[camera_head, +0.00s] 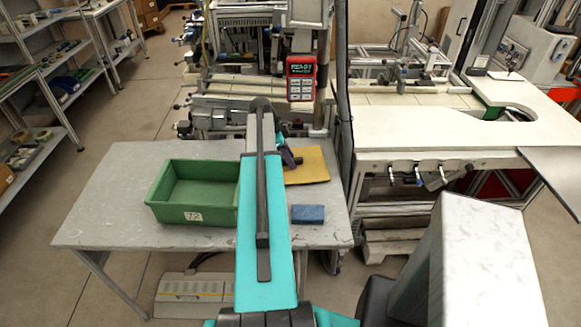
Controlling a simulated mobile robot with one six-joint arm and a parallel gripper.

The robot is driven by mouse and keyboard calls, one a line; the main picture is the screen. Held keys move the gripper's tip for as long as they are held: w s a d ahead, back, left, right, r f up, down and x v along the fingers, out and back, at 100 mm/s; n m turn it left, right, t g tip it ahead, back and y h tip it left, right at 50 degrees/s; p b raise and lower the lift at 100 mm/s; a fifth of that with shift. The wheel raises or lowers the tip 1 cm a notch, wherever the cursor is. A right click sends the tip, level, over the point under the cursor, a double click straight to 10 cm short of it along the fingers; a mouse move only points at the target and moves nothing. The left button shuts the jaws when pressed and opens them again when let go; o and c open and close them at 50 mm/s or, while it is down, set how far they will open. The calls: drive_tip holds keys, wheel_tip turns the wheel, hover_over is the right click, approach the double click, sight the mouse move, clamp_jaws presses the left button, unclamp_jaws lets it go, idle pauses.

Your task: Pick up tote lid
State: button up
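A flat yellow panel (311,166), which may be the tote lid, lies on the grey table at its back right. A green open tote (172,212) with a label reading 72 stands on the table to the left of my arm and looks empty. My teal arm reaches forward across the middle of the table. My gripper (290,158) shows only in part beyond the arm, at the left edge of the yellow panel. The arm hides most of it, so I cannot tell whether its fingers are open or touch the panel.
A blue block (308,214) lies on the grey table (110,215), right of my arm. The table's left part is clear. A white workbench (430,130) stands to the right, machinery behind, and shelves (50,60) at the far left. A red device (301,78) hangs behind the table.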

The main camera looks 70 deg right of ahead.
clamp_jaws()
drive_tip(key=shift+r, duration=0.1)
idle(0.4)
wheel_tip(320, 180, up, 18)
drive_tip(key=b, duration=0.5)
idle(0.4)
idle(0.6)
